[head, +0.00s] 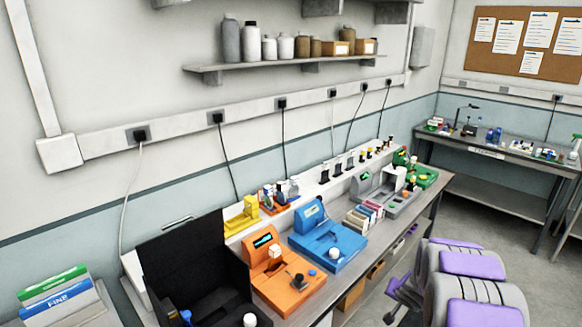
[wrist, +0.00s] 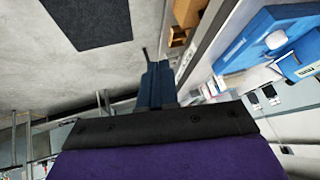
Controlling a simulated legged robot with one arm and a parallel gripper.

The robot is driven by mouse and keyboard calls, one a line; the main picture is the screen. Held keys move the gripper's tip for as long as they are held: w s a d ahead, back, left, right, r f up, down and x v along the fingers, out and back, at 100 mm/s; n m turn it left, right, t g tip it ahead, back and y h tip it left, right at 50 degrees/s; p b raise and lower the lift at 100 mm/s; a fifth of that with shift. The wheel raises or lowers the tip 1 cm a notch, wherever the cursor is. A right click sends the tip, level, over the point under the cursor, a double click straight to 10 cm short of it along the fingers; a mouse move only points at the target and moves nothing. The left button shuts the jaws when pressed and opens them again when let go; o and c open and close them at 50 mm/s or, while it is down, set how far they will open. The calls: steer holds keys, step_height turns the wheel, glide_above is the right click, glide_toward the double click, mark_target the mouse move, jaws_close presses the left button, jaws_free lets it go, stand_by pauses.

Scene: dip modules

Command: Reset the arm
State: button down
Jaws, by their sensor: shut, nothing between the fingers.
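My gripper (wrist: 156,72) shows in the wrist view as dark blue fingers beyond a black bracket and a purple body. The fingers are together with nothing between them. They point out over the grey floor, beside the workbench edge and apart from the things on it. In the head view, my grey and purple arm parts fill the lower right, in front of the bench; the fingertips cannot be made out clearly there.
The workbench (head: 425,197) along the wall carries an orange module (head: 285,288), a blue module (head: 328,250), a black open case (head: 185,262) and several small items. A second bench (head: 505,158) stands at the back right. A dark mat (wrist: 90,22) lies on open floor.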

steer(key=s+a+r+n+g+h, duration=0.1)
steer(key=s+a+r+g+h, duration=0.2)
steer(key=s+r, duration=1.25)
steer(key=s+a+r+n+g+y, duration=0.1)
steer(key=s+a, duration=0.4)
steer(key=s, duration=0.5)
steer(key=s+a+r+n+g+y, duration=0.2)
steer(key=s+a, duration=0.3)
steer(key=s, duration=0.6)
steer(key=s+a+r+n+g+y, duration=0.1)
steer(key=s+a+n+g, duration=0.1)
steer(key=s+a, duration=0.4)
steer(key=shift+s+r+n+g, duration=0.2)
steer(key=shift+s+n+g, duration=0.2)
steer(key=shift+s, duration=1.85)
steer(key=shift+d, duration=0.3)
steer(key=shift+a, duration=0.15)
